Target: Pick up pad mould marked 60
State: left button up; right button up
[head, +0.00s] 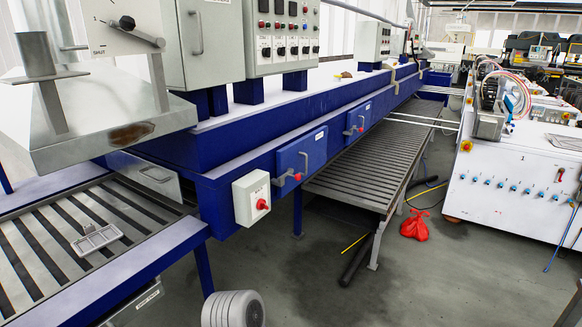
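A small grey metal pad mould (97,239) lies flat on the slatted table (40,270) at the left. Neither of my grippers is in view, and nothing touches the mould from above.
A metal hood (95,120) and a blue machine frame (225,200) overhang the table's far side. A red-knobbed switch box (251,197) juts out beside it. A grey ribbed cylinder (233,308) stands at the front. Open floor (300,275) lies right, with a red bag (415,226).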

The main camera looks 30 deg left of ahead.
aim_at(93, 241)
jog(key=i, duration=1.8)
jog(key=u, duration=3.5)
